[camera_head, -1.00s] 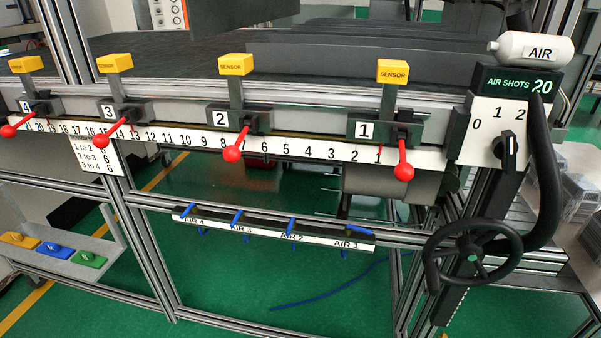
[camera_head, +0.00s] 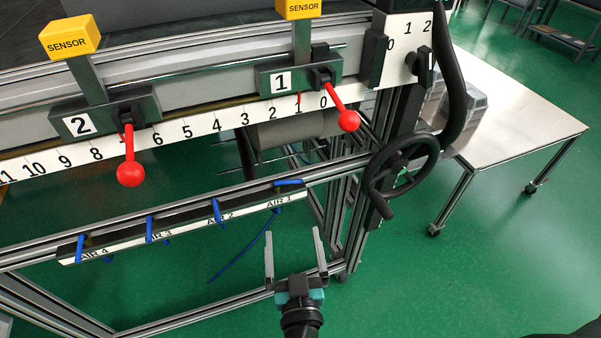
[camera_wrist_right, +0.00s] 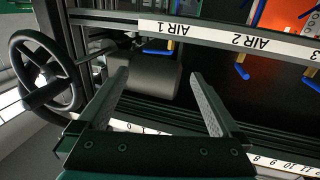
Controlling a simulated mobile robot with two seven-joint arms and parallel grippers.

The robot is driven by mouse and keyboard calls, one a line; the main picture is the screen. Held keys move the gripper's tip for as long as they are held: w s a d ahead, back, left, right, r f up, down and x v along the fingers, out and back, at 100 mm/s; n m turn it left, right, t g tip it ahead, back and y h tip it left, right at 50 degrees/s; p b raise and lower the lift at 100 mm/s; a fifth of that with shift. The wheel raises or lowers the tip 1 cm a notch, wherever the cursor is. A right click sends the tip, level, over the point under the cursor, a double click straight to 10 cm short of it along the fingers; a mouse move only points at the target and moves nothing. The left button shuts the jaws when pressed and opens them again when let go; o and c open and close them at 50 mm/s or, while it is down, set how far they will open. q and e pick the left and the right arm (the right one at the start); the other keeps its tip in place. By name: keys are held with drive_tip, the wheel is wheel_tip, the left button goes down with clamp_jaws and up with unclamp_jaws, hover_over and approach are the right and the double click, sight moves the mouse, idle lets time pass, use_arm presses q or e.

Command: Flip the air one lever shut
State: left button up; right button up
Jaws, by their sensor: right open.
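The air one lever (camera_head: 288,183) is a small blue handle at the right end of the valve strip, above the AIR 1 label. It lies nearly along the strip, while the air two lever (camera_head: 217,210) and the others stand across it. In the right wrist view the AIR 1 label (camera_wrist_right: 169,28) appears upside down, with blue lever parts (camera_wrist_right: 157,51) just below it. My right gripper (camera_head: 294,240) is open and empty, below the AIR 1 end of the strip and apart from the lever. Its fingers also frame the lower middle of the wrist view (camera_wrist_right: 160,80). My left gripper is out of view.
A black handwheel (camera_head: 401,172) stands right of the strip. Red-knobbed levers (camera_head: 348,121) hang from the sensor rail above. A blue hose (camera_head: 241,248) lies below the strip. A pale table (camera_head: 510,125) stands at the right, with open green floor before it.

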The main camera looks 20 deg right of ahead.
sight(290, 182)
drive_tip(key=shift+h, duration=0.3)
drive_tip(key=b+x, duration=0.2)
drive_tip(key=x, duration=1.2)
drive_tip(key=shift+d+r+b, duration=0.1)
drive_tip(key=shift+d+b, duration=0.05)
drive_tip(key=shift+b, duration=0.2)
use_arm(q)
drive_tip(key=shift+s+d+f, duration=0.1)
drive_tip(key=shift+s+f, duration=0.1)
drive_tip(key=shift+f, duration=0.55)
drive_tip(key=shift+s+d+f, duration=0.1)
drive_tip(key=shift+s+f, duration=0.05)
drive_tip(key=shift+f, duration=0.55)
use_arm(e)
drive_tip(key=shift+w+d, duration=0.15)
drive_tip(key=shift+w, duration=0.45)
